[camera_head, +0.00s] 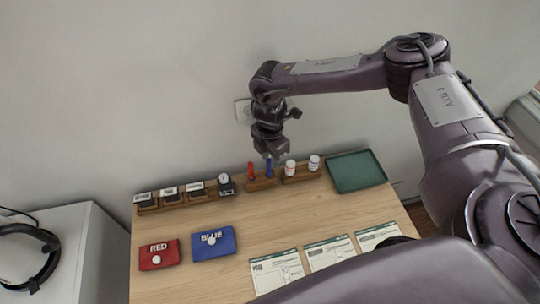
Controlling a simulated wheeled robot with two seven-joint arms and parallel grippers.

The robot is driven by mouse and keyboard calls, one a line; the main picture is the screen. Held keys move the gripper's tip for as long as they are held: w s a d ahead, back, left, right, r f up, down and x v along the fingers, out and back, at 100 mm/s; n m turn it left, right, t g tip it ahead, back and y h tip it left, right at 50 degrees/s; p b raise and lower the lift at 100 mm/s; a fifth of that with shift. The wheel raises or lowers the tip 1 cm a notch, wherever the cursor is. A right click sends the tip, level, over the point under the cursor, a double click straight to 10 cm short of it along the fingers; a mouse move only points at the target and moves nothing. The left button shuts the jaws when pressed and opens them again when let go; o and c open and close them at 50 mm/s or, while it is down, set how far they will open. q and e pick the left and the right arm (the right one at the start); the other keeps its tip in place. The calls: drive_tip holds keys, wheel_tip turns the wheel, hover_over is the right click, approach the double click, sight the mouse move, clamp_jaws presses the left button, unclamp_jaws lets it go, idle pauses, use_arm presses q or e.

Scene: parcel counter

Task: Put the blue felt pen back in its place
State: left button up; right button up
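The blue felt pen (268,169) stands upright at a small wooden holder (262,184) at the back of the table. A red pen (251,170) stands upright in the same holder, just left of it. My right gripper (274,157) points down directly over the blue pen, with its fingertips at about the pen's top. The fingers are small and dark here, so I cannot tell whether they grip the pen or are apart. The blue pen's lower end is hidden by the holder. My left gripper is not in view.
White-capped bottles (290,168) stand in a rack just right of the pens. Several stamps (170,194) stand to the left. A green tray (357,171) lies at back right. Red (159,255) and blue (214,244) pouches and printed forms (277,271) lie in front.

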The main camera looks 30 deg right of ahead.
drive_tip(key=o, duration=0.4)
wheel_tip(320, 180, up, 7)
drive_tip(key=shift+f+b, duration=0.1)
drive_tip(key=shift+b, duration=0.9)
drive_tip(key=shift+r, duration=0.5)
